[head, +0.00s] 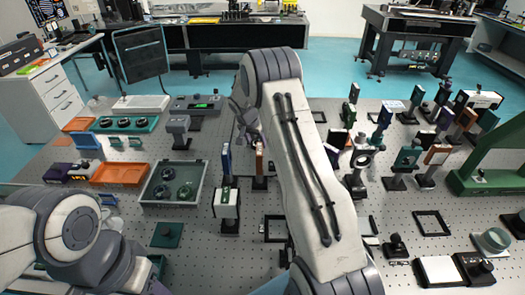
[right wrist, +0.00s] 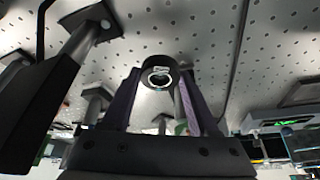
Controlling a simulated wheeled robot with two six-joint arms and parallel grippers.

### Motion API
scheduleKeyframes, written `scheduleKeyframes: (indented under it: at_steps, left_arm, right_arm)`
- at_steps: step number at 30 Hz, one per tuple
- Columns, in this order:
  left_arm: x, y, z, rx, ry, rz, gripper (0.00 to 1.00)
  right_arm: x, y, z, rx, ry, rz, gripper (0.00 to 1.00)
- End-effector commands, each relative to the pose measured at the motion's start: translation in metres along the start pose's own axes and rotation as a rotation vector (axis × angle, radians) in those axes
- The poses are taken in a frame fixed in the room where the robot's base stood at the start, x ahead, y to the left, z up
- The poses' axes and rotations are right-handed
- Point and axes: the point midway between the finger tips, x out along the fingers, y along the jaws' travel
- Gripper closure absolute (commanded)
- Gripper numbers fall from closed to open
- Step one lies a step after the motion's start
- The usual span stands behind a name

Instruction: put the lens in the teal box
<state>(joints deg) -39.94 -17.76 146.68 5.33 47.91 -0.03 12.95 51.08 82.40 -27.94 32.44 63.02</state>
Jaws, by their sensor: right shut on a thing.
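My right gripper (right wrist: 158,82) has its two purple-sided fingers closed on a small round lens (right wrist: 160,66) in a dark ring, with a bright centre. In the head view the right gripper (head: 244,118) is partly hidden behind my right arm, over the middle of the table, and I cannot make out the lens there. A teal tray-like box (head: 124,130) lies at the back left of the table, with dark round pieces in it. The gripper is to its right and apart from it. My left arm shows at the lower left, but its gripper is out of view.
A grey box (head: 146,200) with round pieces stands in front of the teal box. Orange trays (head: 120,173) lie to its left. A grey device with a green display (head: 197,102) stands behind. Upright mounts (head: 227,207) stand near the middle, and several more crowd the right.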

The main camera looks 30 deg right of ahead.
Motion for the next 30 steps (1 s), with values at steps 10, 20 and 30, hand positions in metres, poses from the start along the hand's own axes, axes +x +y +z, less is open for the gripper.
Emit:
scheduleKeyframes:
  at_steps: [10, 20, 30]
  left_arm:
    - [-0.009, 0.001, -0.001, 0.0, 0.0, 0.0, 0.5]
    - [-0.007, 0.001, 0.0, 0.0, 0.0, 0.0, 0.5]
    - [-0.005, 0.0, 0.0, 0.0, 0.0, 0.0, 0.5]
  right_arm:
    - [0.034, 0.0, 0.014, -0.001, -0.001, 0.001, 0.94]
    - [0.041, -0.001, 0.017, 0.0, 0.002, -0.002, 0.94]
    - [0.043, 0.0, 0.017, 0.0, 0.001, -0.001, 0.09]
